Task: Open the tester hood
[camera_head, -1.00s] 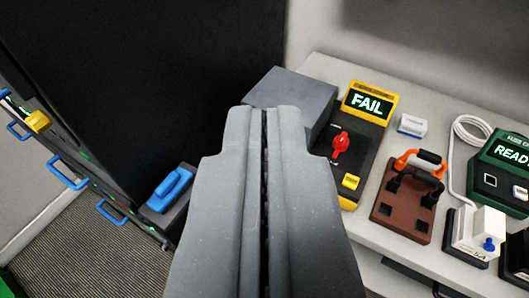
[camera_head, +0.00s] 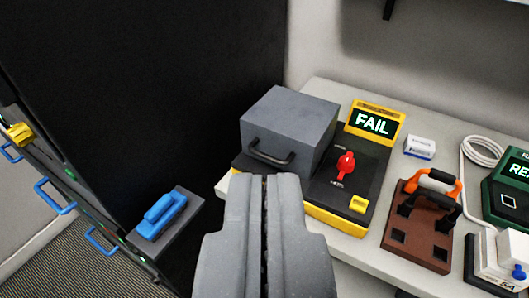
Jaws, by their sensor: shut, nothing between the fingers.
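The tester (camera_head: 328,205) stands on the bench with a black top, a yellow front edge and a yellow-framed screen (camera_head: 373,123) that reads FAIL. Its grey box-shaped hood (camera_head: 290,118) is down on the left part of the tester. A dark bar handle (camera_head: 270,151) is on the hood's front face. A red knob (camera_head: 345,163) and a yellow button (camera_head: 358,204) are to the right of the hood. My gripper (camera_head: 265,180) is shut and empty. In the picture its tips lie just below the hood handle; the gap in depth is unclear.
A brown block (camera_head: 418,228) with an orange-and-black handled item, a small white box (camera_head: 419,147), a white cable (camera_head: 475,155) and a green unit (camera_head: 510,190) are to the right. A dark cabinet with blue handles (camera_head: 55,197) and a blue-handled item (camera_head: 162,215) are left.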

